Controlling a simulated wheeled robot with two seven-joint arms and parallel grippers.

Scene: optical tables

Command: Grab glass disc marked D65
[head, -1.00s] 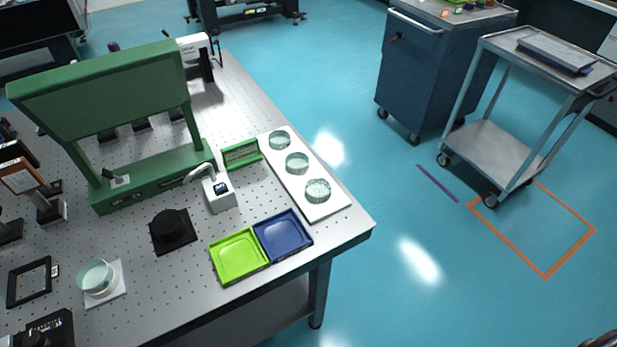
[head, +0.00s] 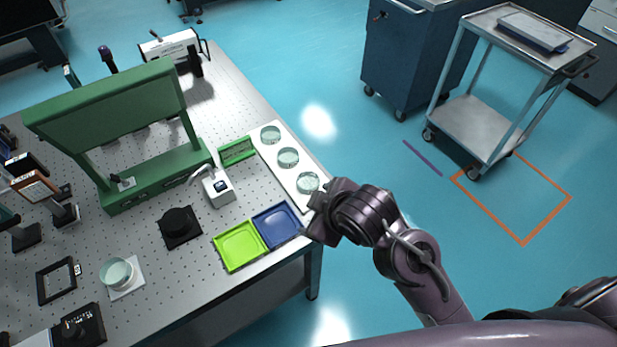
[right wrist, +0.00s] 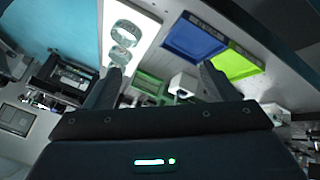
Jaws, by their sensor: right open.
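Three clear glass discs stand in a row on a white board (head: 292,181): a far one (head: 270,134), a middle one (head: 288,157) and a near one (head: 308,183). Another glass disc (head: 116,272) sits on a white square at the table's front left. I cannot read D65 on any of them. My right gripper (head: 312,222) is beside the near end of the board, close to the near disc. In the right wrist view its fingers (right wrist: 158,82) are apart with nothing held; discs (right wrist: 126,33) show beyond the left finger. My left gripper is out of view.
A green tray (head: 238,249) and a blue tray (head: 277,226) lie left of my right gripper. A small white device (head: 217,188), a green rack (head: 237,151) and a large green frame (head: 110,105) stand behind. Open floor lies right of the table.

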